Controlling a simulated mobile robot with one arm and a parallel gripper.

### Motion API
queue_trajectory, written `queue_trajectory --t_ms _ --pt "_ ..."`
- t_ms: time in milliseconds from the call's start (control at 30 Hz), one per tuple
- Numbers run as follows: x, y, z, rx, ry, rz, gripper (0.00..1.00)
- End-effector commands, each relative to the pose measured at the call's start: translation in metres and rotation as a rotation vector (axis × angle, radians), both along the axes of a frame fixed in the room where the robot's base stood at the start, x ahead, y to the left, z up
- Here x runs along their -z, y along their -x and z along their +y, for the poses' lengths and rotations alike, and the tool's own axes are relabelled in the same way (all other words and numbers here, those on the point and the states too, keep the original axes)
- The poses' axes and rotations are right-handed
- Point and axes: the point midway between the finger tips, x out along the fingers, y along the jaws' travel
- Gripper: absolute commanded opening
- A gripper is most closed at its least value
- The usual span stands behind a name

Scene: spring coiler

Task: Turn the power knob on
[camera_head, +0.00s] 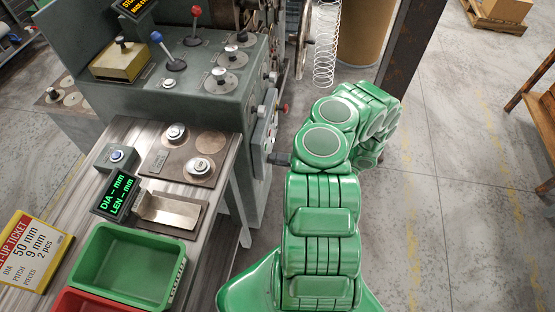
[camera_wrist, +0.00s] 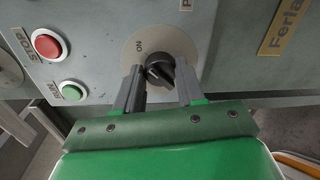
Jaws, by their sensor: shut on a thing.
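The power knob (camera_wrist: 160,70) is a dark rotary knob on a pale round plate (camera_wrist: 133,48) marked ON, in the wrist view. My gripper (camera_wrist: 160,82) has its two grey fingers on either side of the knob and is shut on it. The knob's pointer is partly hidden between the fingers, so I cannot tell its exact setting. In the head view my green arm (camera_head: 322,205) reaches to the machine's right side, and the knob and fingertips are hidden there.
A red STOP button (camera_wrist: 47,44) and a green RUN button (camera_wrist: 73,91) sit left of the knob. The grey machine (camera_head: 190,85) carries levers and dials. A bench holds a green bin (camera_head: 100,240) and a display (camera_head: 117,193). A wire coil (camera_head: 326,45) hangs behind my arm.

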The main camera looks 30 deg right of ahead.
Motion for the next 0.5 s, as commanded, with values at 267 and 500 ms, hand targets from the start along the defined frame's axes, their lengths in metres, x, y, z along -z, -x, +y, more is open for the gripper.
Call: queue_trajectory --t_ms 267,500 --pt "0.0008 -0.0002 -0.0009 0.003 -0.009 0.013 0.08" --pt "0.0009 -0.0003 -0.0011 0.004 -0.009 0.012 0.40"
